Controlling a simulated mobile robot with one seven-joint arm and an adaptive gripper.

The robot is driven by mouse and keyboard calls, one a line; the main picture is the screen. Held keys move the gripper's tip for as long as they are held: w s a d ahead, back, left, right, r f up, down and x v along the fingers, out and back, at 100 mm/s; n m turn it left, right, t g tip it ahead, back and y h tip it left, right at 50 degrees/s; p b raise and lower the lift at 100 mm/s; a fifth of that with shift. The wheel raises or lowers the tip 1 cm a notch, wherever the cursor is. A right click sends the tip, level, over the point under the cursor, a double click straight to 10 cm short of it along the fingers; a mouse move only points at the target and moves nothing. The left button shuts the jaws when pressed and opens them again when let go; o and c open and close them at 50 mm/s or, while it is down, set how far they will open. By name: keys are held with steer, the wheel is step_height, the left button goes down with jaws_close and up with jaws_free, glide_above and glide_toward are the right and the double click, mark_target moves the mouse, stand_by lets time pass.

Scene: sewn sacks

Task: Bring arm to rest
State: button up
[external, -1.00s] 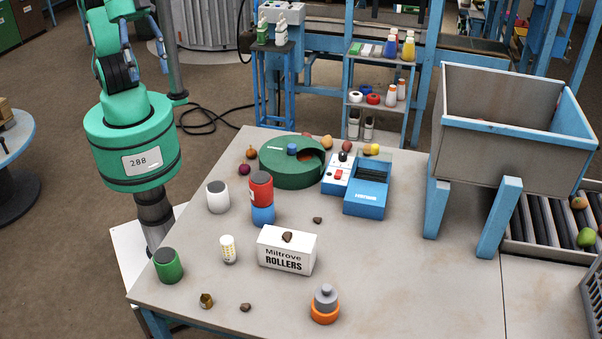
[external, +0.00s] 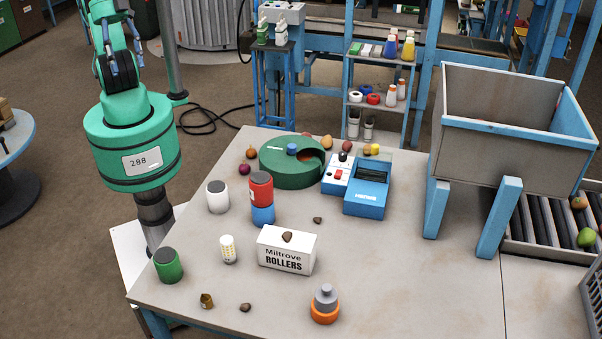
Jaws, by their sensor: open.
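My green arm (external: 130,140) stands at the left edge of the workbench (external: 400,270), folded upward, its top cut off by the picture's upper edge. My gripper (external: 122,42) appears as two slim bluish fingers hanging in front of the arm's black joint. The fingers are apart, with nothing seen held between them. It is high above the floor, left of the bench and clear of everything on it. Its upper part is cut off.
The bench holds a white box (external: 286,250) with a brown lump on it, a red can (external: 261,188) on a blue one, a green can (external: 168,266), a green round tray (external: 275,175) and a blue machine (external: 367,187). A grey hopper (external: 510,130) stands at the right.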

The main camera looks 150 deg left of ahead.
step_height(320, 180, down, 9)
steer(key=b, duration=0.8)
steer(key=shift+r+b, duration=0.2)
steer(key=shift+b, duration=0.15)
